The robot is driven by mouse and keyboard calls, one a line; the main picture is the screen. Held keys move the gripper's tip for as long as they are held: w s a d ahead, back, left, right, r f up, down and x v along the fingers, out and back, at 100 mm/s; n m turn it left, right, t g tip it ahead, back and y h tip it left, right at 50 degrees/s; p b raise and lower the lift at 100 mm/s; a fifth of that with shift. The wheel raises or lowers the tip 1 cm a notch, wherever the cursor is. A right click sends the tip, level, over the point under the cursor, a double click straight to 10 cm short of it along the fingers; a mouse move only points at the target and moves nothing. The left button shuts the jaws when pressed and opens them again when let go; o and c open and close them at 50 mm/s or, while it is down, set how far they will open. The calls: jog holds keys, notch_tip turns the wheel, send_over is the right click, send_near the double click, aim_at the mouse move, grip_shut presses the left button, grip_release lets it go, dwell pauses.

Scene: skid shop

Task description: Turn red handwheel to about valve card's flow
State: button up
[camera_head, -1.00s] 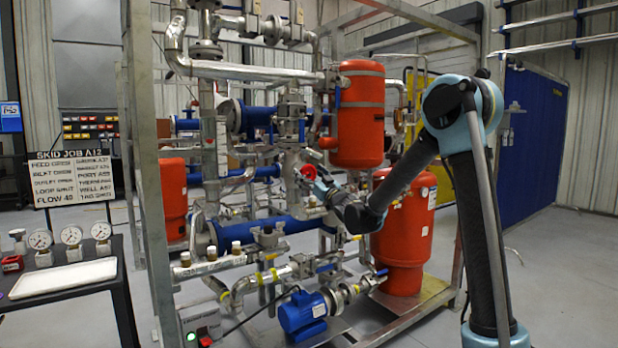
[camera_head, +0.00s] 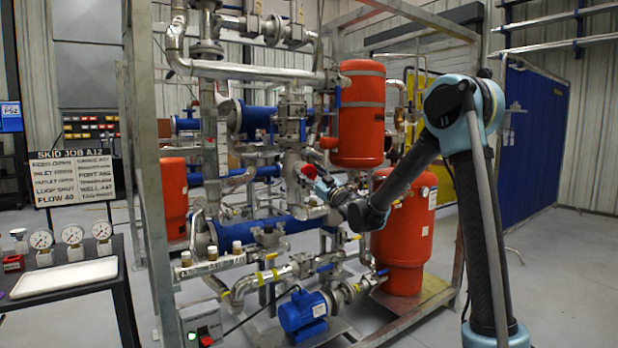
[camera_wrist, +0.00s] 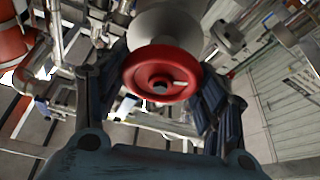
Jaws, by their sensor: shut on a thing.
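The red handwheel (camera_head: 309,171) sits on a valve on the pipe skid, at about the middle of the head view. In the wrist view the red handwheel (camera_wrist: 162,82) faces me, with a pale grey round body behind it. My gripper (camera_head: 322,184) is at the handwheel in the head view. In the wrist view the fingers of my gripper (camera_wrist: 150,105) stand on either side of the wheel and are shut on its rim. The job card (camera_head: 77,180) at the left reads "SKID JOB A12", with "FLOW 40" on its bottom line.
Red tanks (camera_head: 405,230) and steel frame posts (camera_head: 150,190) stand close around my arm. A blue pump (camera_head: 303,314) is low on the skid. A table at the left holds gauges (camera_head: 72,235) and a white tray (camera_head: 64,277). Floor at the right is clear.

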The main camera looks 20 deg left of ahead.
jog(key=o, duration=1.1)
jog(key=shift+w, duration=0.15)
jog(key=shift+c, duration=0.2)
jog(key=shift+d, duration=0.15)
jog(key=v, duration=1.2)
